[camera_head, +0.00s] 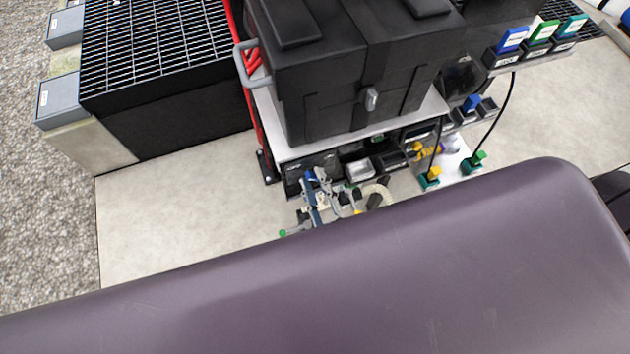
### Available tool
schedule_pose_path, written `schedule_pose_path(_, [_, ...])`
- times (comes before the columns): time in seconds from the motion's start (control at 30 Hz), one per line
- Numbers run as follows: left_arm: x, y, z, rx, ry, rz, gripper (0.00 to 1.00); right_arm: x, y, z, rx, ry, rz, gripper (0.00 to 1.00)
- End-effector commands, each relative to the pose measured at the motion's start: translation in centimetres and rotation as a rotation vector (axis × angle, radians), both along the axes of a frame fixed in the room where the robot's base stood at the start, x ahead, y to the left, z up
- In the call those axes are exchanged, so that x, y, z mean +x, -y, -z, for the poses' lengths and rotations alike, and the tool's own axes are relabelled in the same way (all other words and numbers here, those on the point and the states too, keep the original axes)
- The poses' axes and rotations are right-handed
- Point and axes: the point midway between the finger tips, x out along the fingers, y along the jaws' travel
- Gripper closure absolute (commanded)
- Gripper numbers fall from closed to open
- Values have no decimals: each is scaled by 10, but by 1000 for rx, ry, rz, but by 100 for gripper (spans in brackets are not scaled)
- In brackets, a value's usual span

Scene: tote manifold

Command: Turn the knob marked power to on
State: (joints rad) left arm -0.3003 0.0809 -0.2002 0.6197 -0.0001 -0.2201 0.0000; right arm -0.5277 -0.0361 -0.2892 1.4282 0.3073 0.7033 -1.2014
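The knob marked power cannot be picked out; no such marking is readable at this size. A dark panel (296,180) with small parts sits low under the white shelf of the stand. What appears to be my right gripper (318,184), grey-blue and small, is in front of this panel, close to it. Whether it touches anything, and whether its fingers are apart, cannot be told. Its arm is hidden behind the large purple-grey surface in front, which looks like part of my own body. My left gripper is not in view.
A black case (340,70) with a grey handle stands on the white shelf (375,132). A black grate-topped box (170,110) is at left, beside red tubes (258,110). Pale floor (180,215) is clear at left.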

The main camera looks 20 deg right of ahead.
Motion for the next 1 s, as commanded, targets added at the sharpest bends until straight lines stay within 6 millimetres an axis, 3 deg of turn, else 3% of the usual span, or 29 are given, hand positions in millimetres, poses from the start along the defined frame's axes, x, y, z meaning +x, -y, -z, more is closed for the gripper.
schedule_pose_path(0.17, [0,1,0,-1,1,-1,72,0,0,0,1,-1,0,73])
schedule_pose_path(0.4, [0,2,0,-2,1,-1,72,0,0,0,1,-1,0,99])
schedule_pose_path(0.77, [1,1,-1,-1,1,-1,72,-1,0,0,20,-3,-1,100])
schedule_pose_path(1.0, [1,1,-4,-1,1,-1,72,0,0,0,125,-6,-1,100])
